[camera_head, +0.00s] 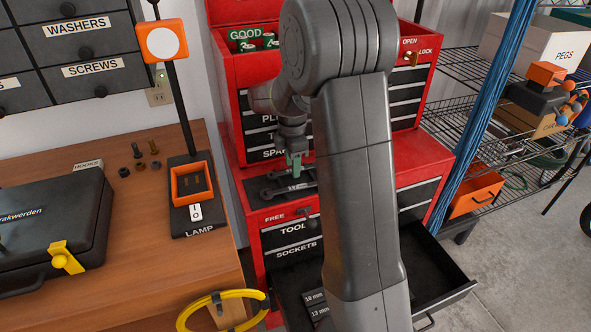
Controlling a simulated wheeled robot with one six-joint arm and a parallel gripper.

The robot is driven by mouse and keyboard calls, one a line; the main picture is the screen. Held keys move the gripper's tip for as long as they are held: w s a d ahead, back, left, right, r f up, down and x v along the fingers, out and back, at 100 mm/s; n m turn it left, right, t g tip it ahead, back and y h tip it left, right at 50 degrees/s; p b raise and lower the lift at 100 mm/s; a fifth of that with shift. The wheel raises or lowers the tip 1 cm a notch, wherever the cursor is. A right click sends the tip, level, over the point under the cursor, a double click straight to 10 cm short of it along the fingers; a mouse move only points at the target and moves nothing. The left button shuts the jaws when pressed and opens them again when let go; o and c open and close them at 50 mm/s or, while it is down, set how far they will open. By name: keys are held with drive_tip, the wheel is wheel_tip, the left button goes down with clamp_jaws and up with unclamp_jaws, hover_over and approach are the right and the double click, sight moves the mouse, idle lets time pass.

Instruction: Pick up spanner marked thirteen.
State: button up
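My gripper (294,172) points down over a black surface at the front of the red tool chest (262,208), left of my arm. Its green fingertips are close together and very small here; I cannot tell whether they hold anything. Grey spanners (274,191) lie on the black surface right under and beside the fingertips. Any number on them is too small to read. An open lower drawer (291,279) shows labels reading 10 mm and 13 mm (320,312). My arm hides much of the chest and drawer.
The wooden bench (130,215) at left bears a black case (45,235), several bolts and a lamp base (198,218). A yellow cable coil (205,303) hangs at its edge. Blue cables (483,110) and a wire shelf (485,148) stand right. Floor at lower right is clear.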

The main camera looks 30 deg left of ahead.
drive_tip(key=shift+f, duration=0.15)
clamp_jaws()
wheel_tip(320, 180, up, 28)
drive_tip(key=p, duration=0.1)
idle(0.5)
